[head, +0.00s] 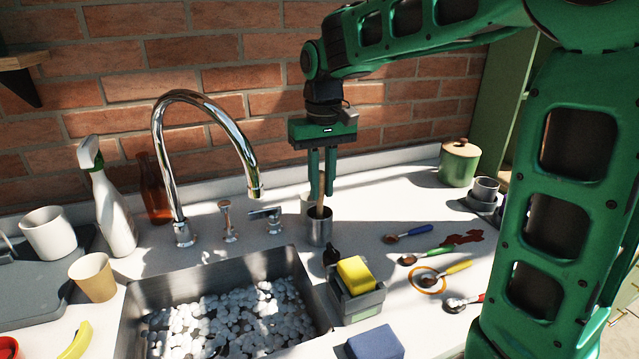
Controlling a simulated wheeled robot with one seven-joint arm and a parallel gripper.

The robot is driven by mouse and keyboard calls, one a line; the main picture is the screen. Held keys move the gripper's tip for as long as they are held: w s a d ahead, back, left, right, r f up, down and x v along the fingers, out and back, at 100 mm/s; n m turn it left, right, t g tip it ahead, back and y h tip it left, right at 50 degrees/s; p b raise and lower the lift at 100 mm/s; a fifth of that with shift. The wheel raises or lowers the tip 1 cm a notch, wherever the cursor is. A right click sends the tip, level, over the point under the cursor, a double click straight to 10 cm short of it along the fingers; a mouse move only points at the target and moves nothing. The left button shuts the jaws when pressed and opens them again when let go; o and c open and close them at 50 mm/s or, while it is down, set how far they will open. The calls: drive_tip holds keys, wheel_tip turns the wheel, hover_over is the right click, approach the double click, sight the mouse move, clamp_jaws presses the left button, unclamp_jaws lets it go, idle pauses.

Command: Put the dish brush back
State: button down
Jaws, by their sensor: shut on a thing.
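My gripper (322,190) points straight down behind the sink, with its green fingers shut on the dish brush (320,211). Only a tan, upright stretch of the brush shows, between and just below the fingers. Its lower end goes into the mouth of a grey metal cup (319,230) standing on the counter. The rest of the brush is hidden by the cup and the fingers. I cannot tell whether the brush touches the bottom of the cup.
The tall faucet (163,150) and its handle (265,215) stand left of the cup. The foam-filled sink (133,312) is in front. A caddy (358,300) with a yellow sponge (356,273) is nearby. Several measuring spoons (410,234) and a green canister (459,165) lie to the right.

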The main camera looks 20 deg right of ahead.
drive_tip(key=c, duration=1.9)
unclamp_jaws()
drive_tip(key=shift+f, duration=0.1)
drive_tip(key=shift+c, duration=0.2)
drive_tip(key=shift+r, duration=5.55)
